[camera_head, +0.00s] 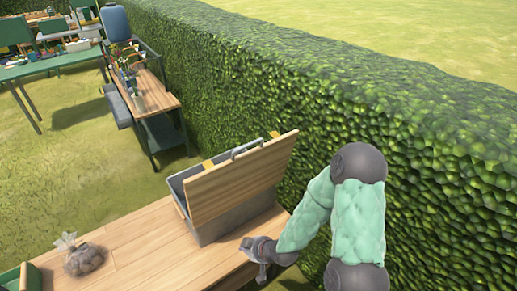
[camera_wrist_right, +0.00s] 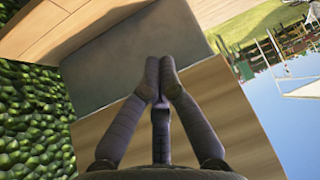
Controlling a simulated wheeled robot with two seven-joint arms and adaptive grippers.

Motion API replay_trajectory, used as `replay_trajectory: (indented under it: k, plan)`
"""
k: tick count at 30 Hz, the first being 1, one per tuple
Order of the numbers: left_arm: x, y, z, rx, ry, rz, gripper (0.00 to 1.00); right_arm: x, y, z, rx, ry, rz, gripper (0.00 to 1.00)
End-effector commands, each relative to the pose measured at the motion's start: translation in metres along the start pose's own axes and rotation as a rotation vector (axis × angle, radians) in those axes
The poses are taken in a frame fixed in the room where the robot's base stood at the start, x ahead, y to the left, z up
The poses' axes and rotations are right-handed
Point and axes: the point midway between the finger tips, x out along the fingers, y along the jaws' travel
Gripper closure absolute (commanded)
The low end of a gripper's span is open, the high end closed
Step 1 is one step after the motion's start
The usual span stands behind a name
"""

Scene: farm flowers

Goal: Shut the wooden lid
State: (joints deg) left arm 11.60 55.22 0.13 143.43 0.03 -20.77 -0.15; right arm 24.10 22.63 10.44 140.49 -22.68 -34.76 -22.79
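The wooden lid (camera_head: 240,178) is open and stands tilted up on the grey box (camera_head: 235,222), with its broad face toward me. A metal handle (camera_head: 246,148) shows at its top edge. My right gripper (camera_head: 256,249) is low over the table, just right of the box's near corner, apart from the lid in the head view. In the right wrist view my right gripper (camera_wrist_right: 161,78) has its fingertips together with nothing visible between them. A grey panel (camera_wrist_right: 110,65) and wooden surfaces lie beyond the fingers. My left gripper is not in view.
The box stands on a wooden table (camera_head: 150,250). A clear bag of brown round items (camera_head: 84,258) lies to its left, and a green crate (camera_head: 22,277) is at the left edge. A tall hedge (camera_head: 400,130) runs close along the right.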

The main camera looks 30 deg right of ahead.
Motion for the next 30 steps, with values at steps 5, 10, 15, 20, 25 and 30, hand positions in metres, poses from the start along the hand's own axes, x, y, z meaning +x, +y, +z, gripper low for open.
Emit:
replay_trajectory:
  k: [5,10,15,20,25,30]
  plan:
    - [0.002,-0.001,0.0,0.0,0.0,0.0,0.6,-0.043,0.046,-0.049,-0.215,0.17,0.118,1.0]
    - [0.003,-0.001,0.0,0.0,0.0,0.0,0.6,-0.091,0.079,-0.088,-0.438,0.3,0.245,1.0]
    - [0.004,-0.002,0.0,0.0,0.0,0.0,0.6,-0.146,0.1,-0.12,-0.672,0.398,0.387,1.0]
    - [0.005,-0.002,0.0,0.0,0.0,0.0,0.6,-0.198,0.11,-0.144,-0.903,0.459,0.528,1.0]
    - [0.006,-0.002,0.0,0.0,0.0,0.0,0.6,-0.25,0.107,-0.162,-1.151,0.493,0.672,1.0]
    - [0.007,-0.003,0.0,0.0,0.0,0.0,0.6,-0.284,0.099,-0.172,-1.336,0.498,0.771,1.0]
